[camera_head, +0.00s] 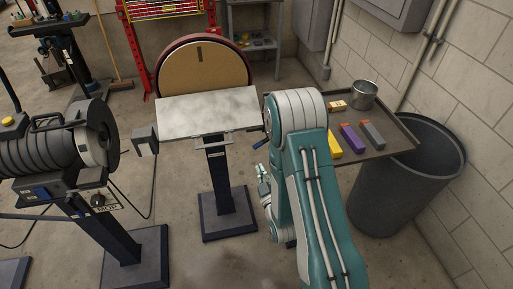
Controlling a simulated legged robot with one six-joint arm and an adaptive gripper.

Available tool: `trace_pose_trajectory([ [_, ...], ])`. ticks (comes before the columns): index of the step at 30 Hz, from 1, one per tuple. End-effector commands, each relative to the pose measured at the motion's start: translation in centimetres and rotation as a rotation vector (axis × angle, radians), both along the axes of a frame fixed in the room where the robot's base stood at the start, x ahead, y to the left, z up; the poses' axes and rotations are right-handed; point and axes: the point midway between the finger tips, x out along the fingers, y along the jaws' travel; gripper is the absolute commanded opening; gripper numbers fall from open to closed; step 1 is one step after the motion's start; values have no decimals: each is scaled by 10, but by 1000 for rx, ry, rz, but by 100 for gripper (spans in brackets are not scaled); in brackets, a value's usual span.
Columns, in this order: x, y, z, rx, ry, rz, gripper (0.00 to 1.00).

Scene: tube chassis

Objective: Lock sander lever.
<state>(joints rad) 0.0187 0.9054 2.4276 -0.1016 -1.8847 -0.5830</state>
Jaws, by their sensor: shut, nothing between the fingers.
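The disc sander stands ahead of me, with a large tan disc (203,72) in a red-brown rim. Its flat grey table (208,112) sits in front of the disc on a dark pedestal (221,172). A small lever with a blue grip (259,144) shows at the right side of the sander, just left of my arm. My gripper (261,171) is small in the view, below the lever and right of the pedestal. It is shut and holds nothing, and it appears apart from the lever. My arm hides part of the area right of the table.
A tray table (390,147) at the right holds colored blocks and a metal cup (364,94). A dark bin (405,185) stands beside it near the wall. A motor machine (58,150) stands at the left. The floor between it and the sander pedestal is mostly clear.

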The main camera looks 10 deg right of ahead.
Motion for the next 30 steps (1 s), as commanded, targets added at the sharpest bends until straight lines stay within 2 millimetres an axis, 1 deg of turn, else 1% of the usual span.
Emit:
trace_pose_trajectory([
  [9,0,0,0,-1,-4,0,0],
  [13,8,1,1,-1,-5,0,0],
  [17,27,2,5,-1,-7,1,0],
  [29,102,8,14,0,-7,1,0],
  [30,103,3,5,0,1,-3,0],
])
